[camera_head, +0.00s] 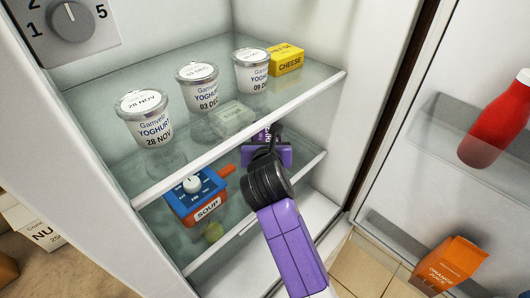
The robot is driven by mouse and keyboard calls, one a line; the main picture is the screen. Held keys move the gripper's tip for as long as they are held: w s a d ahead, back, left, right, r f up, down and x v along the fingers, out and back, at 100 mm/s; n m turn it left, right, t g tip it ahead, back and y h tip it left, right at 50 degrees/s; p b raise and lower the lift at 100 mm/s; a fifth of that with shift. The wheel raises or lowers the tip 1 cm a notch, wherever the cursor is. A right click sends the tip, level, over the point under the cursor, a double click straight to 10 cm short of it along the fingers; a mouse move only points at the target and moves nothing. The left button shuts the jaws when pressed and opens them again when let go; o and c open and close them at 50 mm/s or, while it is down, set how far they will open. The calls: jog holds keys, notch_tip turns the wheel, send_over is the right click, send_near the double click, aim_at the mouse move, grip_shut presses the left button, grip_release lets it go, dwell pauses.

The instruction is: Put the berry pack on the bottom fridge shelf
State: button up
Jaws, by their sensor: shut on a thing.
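My purple gripper (262,138) reaches into the fridge below the front edge of the upper glass shelf (285,99). Its fingertips are largely hidden by that edge and glass. A pale, clear-looking pack (232,115) shows dimly through the upper shelf, just beyond the gripper; it appears to be the berry pack, held in the shut jaws. Its contents cannot be made out. The lower glass shelf (298,167) is beneath the gripper. The white fridge floor (318,208) shows below that, partly covered by my arm.
Three yoghurt cups (200,87) and a yellow cheese box (286,59) stand on the upper shelf. A blue and orange soup pack (197,195) is at the lower shelf's left. The open door (420,179) is at right.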

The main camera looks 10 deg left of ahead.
notch_tip(320, 180, down, 5)
jog(key=shift+r, duration=0.15)
jog(key=shift+w+a+f, duration=0.1)
jog(key=shift+f, duration=0.25)
jog(key=o, duration=1.7)
jog(key=shift+f, duration=0.15)
jog(key=shift+o, duration=0.2)
jog(key=v, duration=1.2)
